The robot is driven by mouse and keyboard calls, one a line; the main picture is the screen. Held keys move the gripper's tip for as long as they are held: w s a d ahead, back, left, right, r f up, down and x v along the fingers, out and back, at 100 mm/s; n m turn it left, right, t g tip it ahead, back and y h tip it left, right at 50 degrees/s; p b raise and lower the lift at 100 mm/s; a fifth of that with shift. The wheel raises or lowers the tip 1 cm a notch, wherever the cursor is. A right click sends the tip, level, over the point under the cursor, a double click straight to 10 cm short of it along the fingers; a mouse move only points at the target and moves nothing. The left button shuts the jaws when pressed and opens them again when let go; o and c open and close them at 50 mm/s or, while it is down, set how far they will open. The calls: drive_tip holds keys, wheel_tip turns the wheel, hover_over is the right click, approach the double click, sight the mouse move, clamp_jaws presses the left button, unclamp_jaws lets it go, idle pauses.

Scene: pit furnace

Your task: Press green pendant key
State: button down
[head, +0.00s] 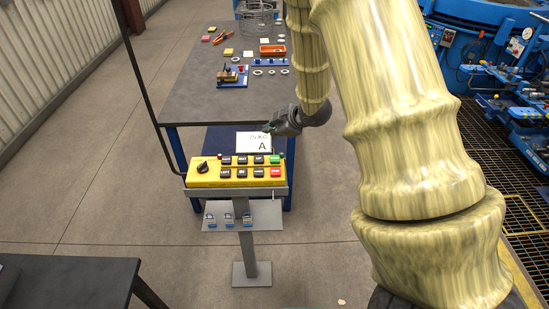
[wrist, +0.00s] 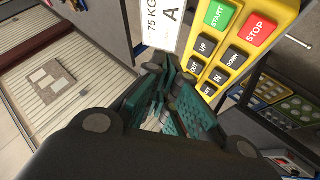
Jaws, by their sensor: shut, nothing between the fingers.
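The yellow pendant box (head: 225,182) sits on a grey stand in the head view, with two rows of black keys and a black knob at its left. Its green key (head: 275,159) is at the right end of the upper row. In the wrist view the green key (wrist: 217,13) reads START and is fully visible near the top edge. The red STOP key (wrist: 257,27) is beside it. My gripper (head: 268,128) is shut and empty, behind and above the box's right end. In the wrist view my gripper (wrist: 168,78) points beside the box's lower keys, apart from the green key.
A white card marked 75 KG A (head: 252,141) stands just behind the box. A grey shelf (head: 262,215) with several small padlock-like items is below. A workbench (head: 200,100) with tools stands behind. A black cable (head: 143,80) rises at the left.

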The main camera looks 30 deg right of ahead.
sight(273, 160)
drive_tip(key=shift+f, duration=0.15)
drive_tip(key=shift+f+b, duration=3.3)
drive_tip(key=shift+f, duration=1)
drive_tip(key=shift+f, duration=0.2)
drive_tip(key=shift+f, duration=0.2)
drive_tip(key=shift+f+b, duration=0.45)
drive_tip(key=shift+r, duration=0.1)
drive_tip(key=shift+r+p, duration=0.75)
drive_tip(key=shift+r, duration=0.05)
drive_tip(key=shift+r, duration=0.1)
drive_tip(key=shift+r+p, duration=2)
drive_tip(key=shift+r, duration=0.4)
